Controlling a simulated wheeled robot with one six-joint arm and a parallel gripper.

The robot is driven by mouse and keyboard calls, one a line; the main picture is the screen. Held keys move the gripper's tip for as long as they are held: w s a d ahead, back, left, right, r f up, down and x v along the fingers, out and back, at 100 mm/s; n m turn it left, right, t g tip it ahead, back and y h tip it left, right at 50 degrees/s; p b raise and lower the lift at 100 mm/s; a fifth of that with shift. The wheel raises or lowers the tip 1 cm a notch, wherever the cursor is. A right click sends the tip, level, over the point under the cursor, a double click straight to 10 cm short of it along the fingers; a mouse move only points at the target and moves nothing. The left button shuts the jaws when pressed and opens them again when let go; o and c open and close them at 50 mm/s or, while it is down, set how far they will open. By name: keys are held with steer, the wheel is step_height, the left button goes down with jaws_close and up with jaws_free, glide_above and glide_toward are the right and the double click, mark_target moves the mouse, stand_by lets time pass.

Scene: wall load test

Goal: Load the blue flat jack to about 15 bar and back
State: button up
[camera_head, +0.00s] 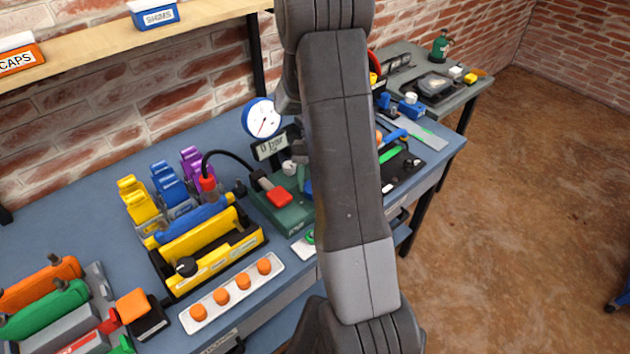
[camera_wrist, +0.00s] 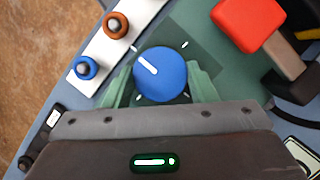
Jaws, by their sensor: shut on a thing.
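My gripper (camera_wrist: 162,88) is shut on a blue knob (camera_wrist: 158,72) with a white pointer line, on the green pump unit (camera_wrist: 205,45). The pointer slants to the upper left in the wrist view. In the head view my arm hides most of the gripper. The pump (camera_head: 290,217) has a red-ended lever (camera_head: 279,197). A black hose runs from it to a red coupling (camera_head: 207,184) near a blue cylinder (camera_head: 200,218) in a yellow and black holder (camera_head: 215,256). A round gauge (camera_head: 262,118) stands above a display (camera_head: 272,146) that seems to read 0 bar.
Yellow, blue and purple clamp-like pieces (camera_head: 170,188) stand behind the holder. A white strip with orange knobs (camera_head: 232,292) lies in front. Orange and green cylinders (camera_head: 45,308) lie at the left. A shelf (camera_head: 130,48) runs above; a side table (camera_head: 430,80) stands behind right.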

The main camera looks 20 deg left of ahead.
stand_by(0.3)
steer(key=o, duration=1)
steer(key=shift+c, duration=0.2)
steer(key=v, duration=1.3)
steer(key=shift+w+r+b, duration=0.2)
steer(key=shift+r+b, duration=0.1)
steer(key=shift+r, duration=0.05)
